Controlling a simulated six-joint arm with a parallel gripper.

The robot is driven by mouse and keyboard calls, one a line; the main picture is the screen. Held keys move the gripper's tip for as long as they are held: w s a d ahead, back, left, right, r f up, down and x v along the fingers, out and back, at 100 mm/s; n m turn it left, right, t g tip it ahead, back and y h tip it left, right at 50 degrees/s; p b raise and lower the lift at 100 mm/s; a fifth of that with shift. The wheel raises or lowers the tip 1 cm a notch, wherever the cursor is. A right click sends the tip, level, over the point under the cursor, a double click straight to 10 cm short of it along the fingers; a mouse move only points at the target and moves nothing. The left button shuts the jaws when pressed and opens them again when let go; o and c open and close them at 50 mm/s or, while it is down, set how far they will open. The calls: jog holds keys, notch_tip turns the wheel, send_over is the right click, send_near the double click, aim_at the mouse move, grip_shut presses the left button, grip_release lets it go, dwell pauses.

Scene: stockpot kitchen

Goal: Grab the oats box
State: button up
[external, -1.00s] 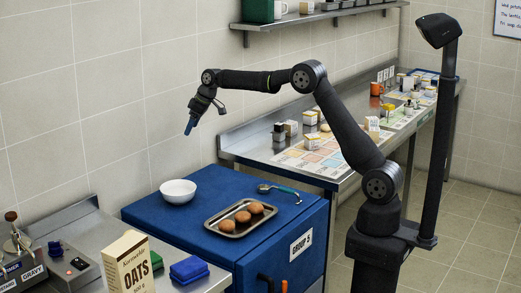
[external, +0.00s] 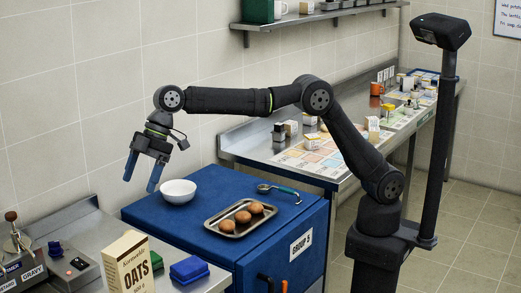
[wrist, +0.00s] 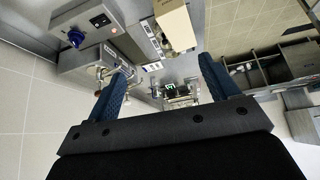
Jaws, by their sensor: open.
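The oats box (external: 129,264), a cream carton with dark lettering, stands upright on the steel counter at the bottom left of the external view. Its lower end is cut off by the picture's edge. My gripper (external: 141,178) hangs above the left end of the blue cabinet, left of the white bowl, with its two blue fingers spread and pointing down. It is empty and well apart from the box. In the wrist view my gripper (wrist: 163,70) shows its fingers apart; a plain tan box (wrist: 175,25) beyond them looks like the oats box, though no lettering shows.
The white bowl (external: 178,191) and a tray (external: 214,229) of brown round items stand on the blue cabinet (external: 200,250).

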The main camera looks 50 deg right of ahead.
send_near(126, 243)
jog(key=shift+n, duration=0.4)
jog(key=x, duration=0.4)
jog(key=shift+s+a, duration=0.2)
jog(key=shift+a, duration=0.2)
jog(key=shift+a+f, duration=0.35)
jog(key=shift+f, duration=0.2)
jog(key=x, duration=0.4)
jog(key=shift+w+d+f, duration=0.25)
jog(key=shift+w+f, duration=0.1)
jog(key=shift+a+f, duration=0.25)
jog(key=shift+f, duration=0.1)
jog(key=shift+c, duration=0.4)
jog(key=shift+r, duration=0.1)
grip_shut()
